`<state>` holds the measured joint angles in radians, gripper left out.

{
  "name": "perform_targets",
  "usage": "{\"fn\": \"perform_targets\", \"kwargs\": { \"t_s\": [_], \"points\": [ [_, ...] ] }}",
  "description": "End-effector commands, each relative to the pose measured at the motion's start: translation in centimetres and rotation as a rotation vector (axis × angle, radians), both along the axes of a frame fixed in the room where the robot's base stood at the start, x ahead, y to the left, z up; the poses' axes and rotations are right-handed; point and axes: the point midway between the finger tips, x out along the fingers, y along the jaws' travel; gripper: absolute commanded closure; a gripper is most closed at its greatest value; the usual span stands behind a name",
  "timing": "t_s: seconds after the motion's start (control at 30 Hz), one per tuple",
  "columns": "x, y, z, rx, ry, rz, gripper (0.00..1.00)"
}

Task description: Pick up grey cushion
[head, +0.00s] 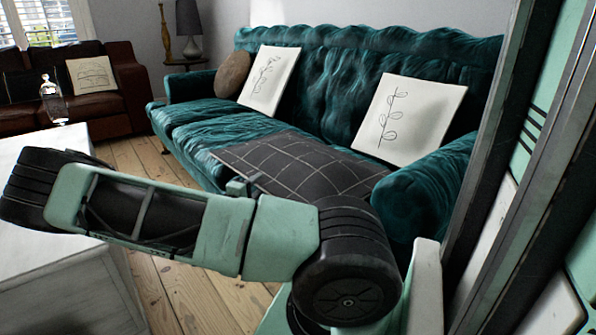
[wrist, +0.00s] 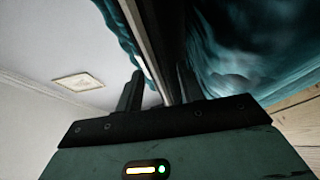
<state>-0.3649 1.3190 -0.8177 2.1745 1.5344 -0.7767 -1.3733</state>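The grey cushion (head: 300,165) is dark, with a light grid pattern. In the head view it lies on the seat of the teal sofa, and my arm covers part of its near side. My gripper (head: 240,188) is at its near left edge. In the wrist view the two fingers of my gripper (wrist: 160,90) stand apart. A dark sheet-like shape with a pale edge, seemingly the cushion (wrist: 172,45), runs between them. I cannot tell whether the fingers press on it.
The teal sofa (head: 330,70) also holds two white cushions with line drawings (head: 268,80) (head: 408,118) and a brown round cushion (head: 231,75). A white table (head: 50,255) with a glass bottle (head: 53,100) is at left. A brown sofa (head: 125,85) stands behind. Some floorboards (head: 140,165) are clear.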

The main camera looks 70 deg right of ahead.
Motion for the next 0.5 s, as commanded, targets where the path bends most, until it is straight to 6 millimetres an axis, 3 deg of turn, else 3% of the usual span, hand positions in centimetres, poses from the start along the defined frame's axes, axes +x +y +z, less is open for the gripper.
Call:
{"fn": "perform_targets", "kwargs": {
  "t_s": [0.13, 0.37, 0.4, 0.5],
  "points": [
    [0.0, -1.5, -0.2, 0.000, -0.001, -0.001, 0.62],
    [0.0, -1.7, 0.0, 0.001, -0.001, 0.001, 0.62],
    [0.0, -1.7, 0.0, 0.001, -0.001, 0.001, 0.65],
    [0.0, -1.7, 0.0, 0.001, -0.001, 0.001, 0.92]
  ]
}}
